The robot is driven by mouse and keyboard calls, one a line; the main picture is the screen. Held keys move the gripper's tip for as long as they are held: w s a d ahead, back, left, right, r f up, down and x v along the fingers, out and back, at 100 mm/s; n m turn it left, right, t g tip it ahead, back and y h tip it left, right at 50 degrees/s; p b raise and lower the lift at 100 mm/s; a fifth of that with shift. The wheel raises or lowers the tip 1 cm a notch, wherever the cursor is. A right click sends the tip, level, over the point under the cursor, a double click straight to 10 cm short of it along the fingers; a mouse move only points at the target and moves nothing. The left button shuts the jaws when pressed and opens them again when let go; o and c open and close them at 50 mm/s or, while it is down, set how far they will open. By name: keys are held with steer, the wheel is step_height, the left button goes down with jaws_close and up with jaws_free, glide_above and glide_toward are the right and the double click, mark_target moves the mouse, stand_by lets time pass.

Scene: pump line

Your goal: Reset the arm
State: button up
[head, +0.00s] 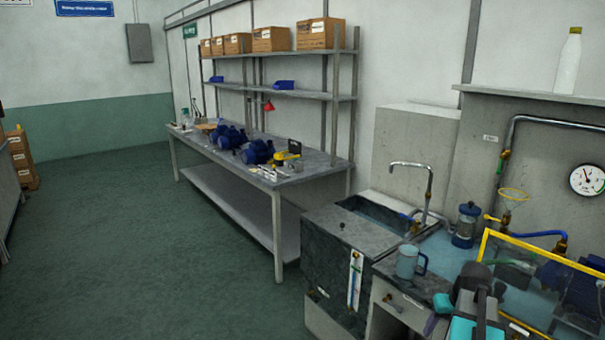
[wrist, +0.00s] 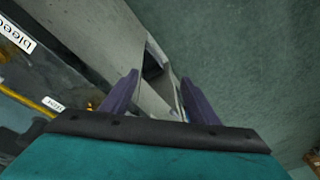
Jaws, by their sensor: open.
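My gripper shows in the wrist view (wrist: 160,88) with its two purple fingers apart and nothing held between them. Behind the fingers are a grey cabinet side (wrist: 95,35) and the green floor (wrist: 240,60). In the head view my arm is folded low at the bottom right, with teal and dark parts beside the wet bench; a small purple finger part (head: 431,324) shows near the bench's front edge. The other finger is hidden there.
A clear jug (head: 410,262) stands on the wet bench close to my arm. A yellow frame (head: 545,250), a blue-capped canister (head: 466,225), a sink tap (head: 428,185) and a pressure gauge (head: 587,179) are near. A workbench (head: 310,172) holds blue pumps (head: 258,152).

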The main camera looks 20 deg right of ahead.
steer(key=w+a+f+n, duration=0.1)
steer(key=w+a+f, duration=0.2)
steer(key=a, duration=0.4)
steer(key=w+a+f+g, duration=0.1)
steer(key=w+a+f, duration=0.15)
steer(key=a, duration=0.45)
steer(key=w+a+f+n, duration=0.1)
steer(key=w+a+f, duration=0.1)
steer(key=a+f, duration=0.35)
steer(key=s+a+f+n+g, duration=0.1)
steer(key=a+f, duration=0.3)
steer(key=a, duration=0.8)
steer(key=s+a+f+n+g, duration=0.1)
steer(key=a+f, duration=0.3)
steer(key=a, duration=0.7)
steer(key=s+f+g, duration=0.2)
steer(key=s+f, duration=0.7)
steer(key=s, duration=0.4)
steer(key=s+f+g, duration=0.3)
steer(key=s+f, duration=0.6)
steer(key=s, duration=0.4)
